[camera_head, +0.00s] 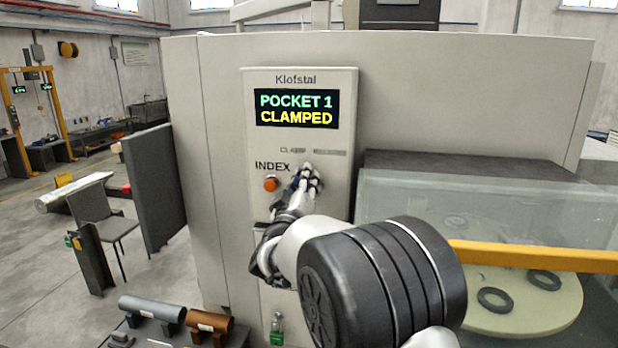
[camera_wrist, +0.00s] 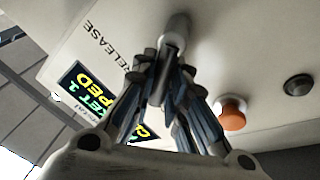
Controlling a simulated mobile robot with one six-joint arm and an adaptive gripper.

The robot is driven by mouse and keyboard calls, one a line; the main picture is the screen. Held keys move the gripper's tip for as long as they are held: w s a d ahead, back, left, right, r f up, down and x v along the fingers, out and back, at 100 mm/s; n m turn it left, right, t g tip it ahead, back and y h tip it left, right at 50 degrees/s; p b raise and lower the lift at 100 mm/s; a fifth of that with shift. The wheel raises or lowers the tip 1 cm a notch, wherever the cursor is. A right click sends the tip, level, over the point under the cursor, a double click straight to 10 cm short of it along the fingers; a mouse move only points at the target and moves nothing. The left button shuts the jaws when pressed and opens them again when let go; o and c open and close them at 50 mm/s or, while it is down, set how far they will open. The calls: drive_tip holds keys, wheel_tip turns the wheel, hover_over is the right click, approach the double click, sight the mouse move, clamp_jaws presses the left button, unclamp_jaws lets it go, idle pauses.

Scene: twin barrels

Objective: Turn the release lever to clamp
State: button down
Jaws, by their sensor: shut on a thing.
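My gripper (camera_head: 309,178) is up against the front panel (camera_head: 257,110), under the lever labels. The wrist view shows my gripper (camera_wrist: 169,78) with its fingers shut on the grey release lever (camera_wrist: 178,28). The lever's upper end stands out past the fingertips near the word RELEASE. In the head view the gripper hides most or all of the lever. The display (camera_head: 297,108) reads POCKET 1 in green and CLAMPED in yellow; part of this display (camera_wrist: 90,90) shows in the wrist view, tilted.
An orange INDEX button (camera_head: 270,184) is just left of the gripper. A dark round knob (camera_wrist: 298,85) is farther along the panel in the wrist view. A yellow rail (camera_head: 530,255) crosses the clear enclosure at right. Copper and grey barrels (camera_head: 208,321) lie low at left.

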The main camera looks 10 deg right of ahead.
drive_tip(key=shift+a+f+n+y, duration=0.15)
drive_tip(key=shift+n+y, duration=0.15)
drive_tip(key=shift+n, duration=0.4)
drive_tip(key=c, duration=1.6)
unclamp_jaws()
drive_tip(key=shift+o, duration=0.2)
drive_tip(key=v, duration=1.2)
drive_tip(key=shift+f, duration=0.1)
